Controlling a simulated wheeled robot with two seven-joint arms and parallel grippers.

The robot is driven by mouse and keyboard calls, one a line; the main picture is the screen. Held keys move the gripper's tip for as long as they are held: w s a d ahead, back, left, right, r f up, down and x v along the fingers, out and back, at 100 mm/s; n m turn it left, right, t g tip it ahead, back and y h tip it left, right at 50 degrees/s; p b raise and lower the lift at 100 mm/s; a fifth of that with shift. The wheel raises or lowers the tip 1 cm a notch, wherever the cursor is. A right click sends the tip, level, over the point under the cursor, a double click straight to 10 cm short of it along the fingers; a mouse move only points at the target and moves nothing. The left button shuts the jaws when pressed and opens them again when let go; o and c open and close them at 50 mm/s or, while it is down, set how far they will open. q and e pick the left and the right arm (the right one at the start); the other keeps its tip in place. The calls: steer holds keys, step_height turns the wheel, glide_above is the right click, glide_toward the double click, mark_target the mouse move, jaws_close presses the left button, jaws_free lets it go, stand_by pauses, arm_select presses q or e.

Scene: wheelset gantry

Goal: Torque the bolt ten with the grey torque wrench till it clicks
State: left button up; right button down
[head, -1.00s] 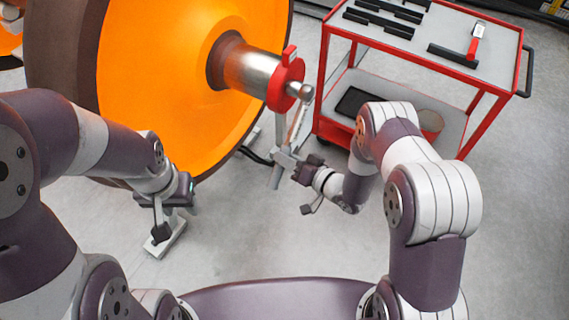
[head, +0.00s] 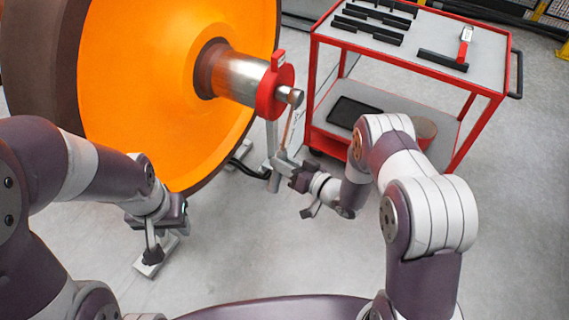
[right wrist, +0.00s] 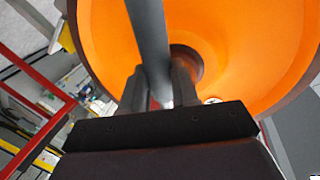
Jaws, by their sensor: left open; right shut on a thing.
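The orange wheel (head: 150,90) has a steel axle stub (head: 235,78) with a red end piece (head: 272,92). A short silver cylinder (head: 291,97) sticks out of the red end piece; I cannot tell whether it is bolt ten or the wrench's socket. My right gripper (head: 284,164) is shut on a grey bar, which looks like the torque wrench (right wrist: 150,45), just below the axle end. The bar passes between the fingers (right wrist: 160,88) in the right wrist view. Its contact with the bolt is unclear. My left gripper (head: 153,232) is open and empty, low at the left.
A red cart (head: 400,60) stands at the back right. The floor between my arms is clear.

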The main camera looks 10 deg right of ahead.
steer(key=shift+a+r, duration=0.1)
steer(key=s+r+p, duration=0.1)
steer(key=p, duration=0.1)
steer(key=a+r+m+p, duration=0.1)
steer(key=p, duration=0.1)
steer(key=shift+s+a+r+g, duration=0.1)
steer(key=shift+s+r+g, duration=0.05)
steer(key=shift+s+g, duration=0.25)
steer(key=shift+s+a+r+m, duration=0.15)
steer(key=shift+s+m, duration=0.05)
steer(key=shift+m, duration=0.3)
steer(key=shift+s+a, duration=0.1)
steer(key=shift+s, duration=0.05)
steer(key=shift+f, duration=0.2)
steer(key=s+r+m+p, duration=0.1)
steer(key=p, duration=0.1)
steer(key=s+a+r+m+g+p, duration=0.1)
steer(key=r+p, duration=0.1)
steer(key=shift+a, duration=0.15)
